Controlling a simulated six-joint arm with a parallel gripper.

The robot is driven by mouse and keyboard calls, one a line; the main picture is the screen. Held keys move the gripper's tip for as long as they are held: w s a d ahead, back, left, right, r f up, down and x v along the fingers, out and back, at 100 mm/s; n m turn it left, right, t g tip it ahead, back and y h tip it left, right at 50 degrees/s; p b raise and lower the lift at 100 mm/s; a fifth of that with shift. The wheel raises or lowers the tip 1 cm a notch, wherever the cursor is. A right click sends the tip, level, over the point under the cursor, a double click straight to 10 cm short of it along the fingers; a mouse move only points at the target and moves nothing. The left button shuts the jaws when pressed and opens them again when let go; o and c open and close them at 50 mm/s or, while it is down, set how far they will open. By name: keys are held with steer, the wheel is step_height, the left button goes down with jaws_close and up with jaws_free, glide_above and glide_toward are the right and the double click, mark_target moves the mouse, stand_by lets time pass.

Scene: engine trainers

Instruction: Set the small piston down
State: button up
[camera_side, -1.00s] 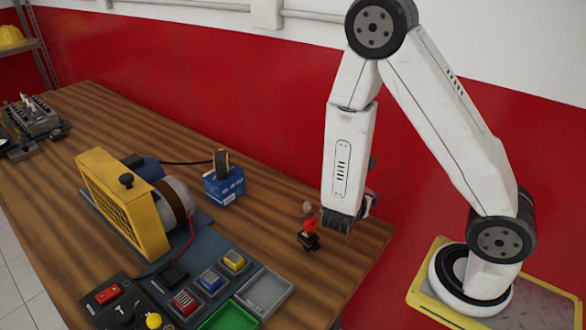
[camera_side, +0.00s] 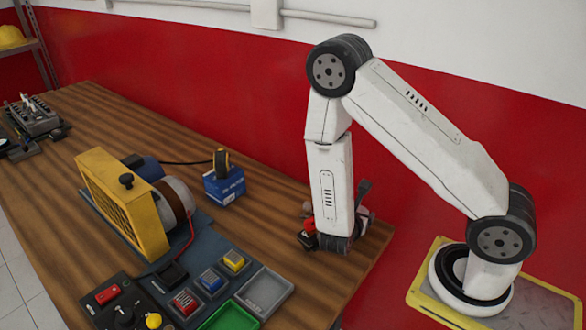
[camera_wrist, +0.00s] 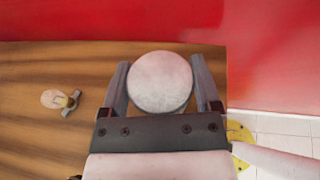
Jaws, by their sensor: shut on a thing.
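In the wrist view, my gripper (camera_wrist: 160,64) is shut on the small piston (camera_wrist: 160,86). I see the piston's round, pale grey top, with one finger on each side. It hides what lies directly beneath it, so I cannot tell whether it touches the wooden table (camera_wrist: 40,135). In the side view, my lower arm hides most of the gripper and the piston. The arm's end is low, near the right end of the table (camera_side: 310,285).
A small pale, round-headed part (camera_wrist: 56,99) lies left of the gripper. A red and black object (camera_side: 307,231) stands beside my wrist, partly covered.

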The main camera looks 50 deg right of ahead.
steer(key=shift+f, duration=0.75)
stand_by(0.7)
steer(key=o, duration=1.3)
steer(key=shift+a, duration=0.1)
steer(key=shift+v, duration=3.8)
steer(key=shift+s+r+m+g, duration=0.25)
steer(key=shift+s+m+g, duration=0.2)
steer(key=shift+m+g, duration=0.35)
steer(key=s+a+r+m+g+y, duration=0.35)
steer(key=m+y, duration=0.45)
steer(key=m, duration=0.3)
steer(key=w+a+r+m+t+y, duration=0.2)
steer(key=w+r+m+t+y, duration=0.3)
steer(key=w+r+m, duration=0.1)
steer(key=shift+w+a+m, duration=0.35)
steer(key=shift+w+m, duration=0.05)
steer(key=shift+m, duration=0.3)
